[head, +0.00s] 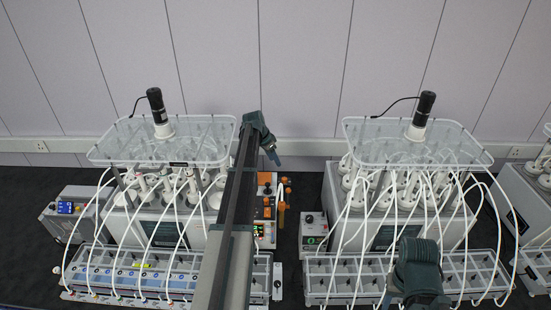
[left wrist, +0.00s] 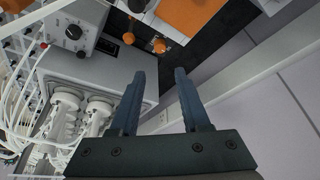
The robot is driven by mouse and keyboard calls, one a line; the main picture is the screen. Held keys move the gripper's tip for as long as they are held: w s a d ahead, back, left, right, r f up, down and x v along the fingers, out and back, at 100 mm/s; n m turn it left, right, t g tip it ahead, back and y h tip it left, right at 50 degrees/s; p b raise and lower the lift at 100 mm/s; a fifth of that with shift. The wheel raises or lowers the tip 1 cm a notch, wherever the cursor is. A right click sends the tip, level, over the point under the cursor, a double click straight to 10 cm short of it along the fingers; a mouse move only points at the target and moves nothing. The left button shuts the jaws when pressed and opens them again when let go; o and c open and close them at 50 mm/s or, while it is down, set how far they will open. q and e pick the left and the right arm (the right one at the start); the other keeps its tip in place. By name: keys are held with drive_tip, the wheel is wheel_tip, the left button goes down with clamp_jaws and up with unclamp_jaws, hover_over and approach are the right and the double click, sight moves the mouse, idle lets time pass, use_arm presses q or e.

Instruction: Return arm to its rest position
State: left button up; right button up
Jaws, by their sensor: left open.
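My left arm reaches forward over the gap between the two reactor units in the head view. My left gripper (head: 272,157) is at its far end, small and dark, beside the right edge of the left unit's clear top plate. In the left wrist view its two blue-grey fingers (left wrist: 162,85) stand apart with nothing between them, so it is open and empty. A part of my right arm (head: 416,272) shows at the lower right, in front of the right unit. I cannot make out the right gripper.
The left reactor unit (head: 112,152) and right reactor unit (head: 365,152) have clear plates, dark-topped motors and many white tubes. An orange-fitted panel (head: 264,238) stands below my left arm. The wall (head: 305,60) is close behind. Dark floor shows between the units.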

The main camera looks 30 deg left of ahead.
idle(0.4)
use_arm(q)
drive_tip(key=s+d+f+g+b, duration=0.1)
drive_tip(key=s+d+f+b, duration=0.25)
drive_tip(key=d, duration=0.55)
drive_tip(key=s+d+f+g+b, duration=0.1)
drive_tip(key=s+d+f+b, duration=0.3)
drive_tip(key=d, duration=0.5)
drive_tip(key=s+d+f+g+b, duration=0.15)
drive_tip(key=d+f+b, duration=0.3)
drive_tip(key=d, duration=0.55)
drive_tip(key=shift+y, duration=0.6)
drive_tip(key=s+d+f+b, duration=0.2)
drive_tip(key=s+d, duration=0.2)
drive_tip(key=s+d+f+b, duration=0.2)
drive_tip(key=s+d+f, duration=0.1)
drive_tip(key=s+d+f+b, duration=0.2)
drive_tip(key=s+d, duration=0.2)
drive_tip(key=shift+s+d+f, duration=0.3)
drive_tip(key=shift+f, duration=0.05)
drive_tip(key=s+d+f+y+b, duration=0.1)
drive_tip(key=s+d+f+b, duration=0.1)
drive_tip(key=s, duration=0.4)
drive_tip(key=s+d+f+g+b, duration=0.1)
drive_tip(key=s+d+f+b, duration=0.2)
drive_tip(key=s, duration=0.3)
drive_tip(key=shift+s+d+f+y+b, duration=0.15)
drive_tip(key=shift+d+f+y+b, duration=0.2)
drive_tip(key=shift+d, duration=0.4)
